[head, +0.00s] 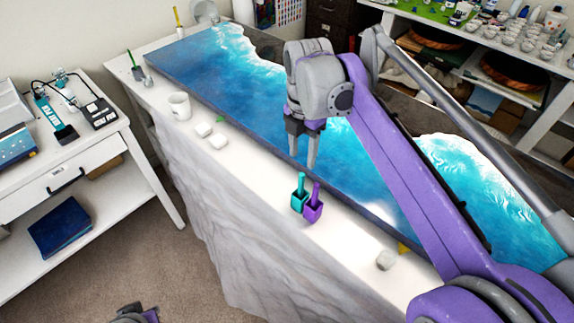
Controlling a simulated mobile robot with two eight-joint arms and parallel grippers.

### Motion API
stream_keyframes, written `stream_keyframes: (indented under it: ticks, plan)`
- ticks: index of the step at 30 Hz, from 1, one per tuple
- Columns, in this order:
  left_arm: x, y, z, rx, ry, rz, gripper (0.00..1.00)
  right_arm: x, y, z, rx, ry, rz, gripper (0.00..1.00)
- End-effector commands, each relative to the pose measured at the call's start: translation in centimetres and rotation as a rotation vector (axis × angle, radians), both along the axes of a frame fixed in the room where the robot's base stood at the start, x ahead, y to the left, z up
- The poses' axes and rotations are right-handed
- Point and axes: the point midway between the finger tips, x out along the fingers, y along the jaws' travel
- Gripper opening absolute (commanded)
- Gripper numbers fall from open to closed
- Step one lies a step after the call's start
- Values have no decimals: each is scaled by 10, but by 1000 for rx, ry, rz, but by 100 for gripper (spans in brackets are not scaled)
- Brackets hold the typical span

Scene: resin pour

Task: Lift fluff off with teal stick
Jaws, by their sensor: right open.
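A teal stick (300,186) stands upright with its lower end at a small dark-sided teal cup or block. It is on the white counter near the front edge of the blue resin panel (200,68). A similar purple stick (315,197) stands right beside it. My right gripper (302,158) points down over the panel's front edge, above the teal stick in the picture. It is open, with nothing between its fingers. My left gripper (137,314) shows only in part at the bottom edge, and its fingers cannot be made out. I cannot make out any fluff on the panel.
A white mug (179,106), two pale blocks (211,136) and a pale lump (386,260) sit along the white counter (350,247). My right arm hides part of the panel. A white side table (85,150) stands at left, with carpet between.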

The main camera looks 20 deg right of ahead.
Motion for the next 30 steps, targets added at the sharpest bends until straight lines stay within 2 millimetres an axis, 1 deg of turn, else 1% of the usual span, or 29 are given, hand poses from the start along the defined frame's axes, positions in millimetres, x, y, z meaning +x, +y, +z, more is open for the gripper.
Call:
stream_keyframes:
  ticks: [2,4,10,12,17,19,25,27,30]
  plan:
    - [-2,0,-2,0,1,0,0,-1,0,-2,0,2,4,51]
    - [-2,0,-3,0,2,0,0,-1,0,-8,0,3,6,51]
    - [-4,0,-7,0,5,0,0,-1,0,-41,0,3,6,51]
    - [-4,0,-7,0,5,0,0,-1,0,-49,0,2,6,51]
    - [-3,0,-7,0,5,0,0,-1,0,-59,0,2,6,51]
    - [-3,0,-6,0,5,0,0,0,1,-67,1,1,6,51]
    - [-3,0,-6,0,4,0,0,1,2,-97,0,2,6,51]
    - [-3,0,-7,0,5,0,0,1,2,-104,0,2,6,51]
    - [-3,0,-7,0,5,0,0,1,2,-109,0,2,6,51]
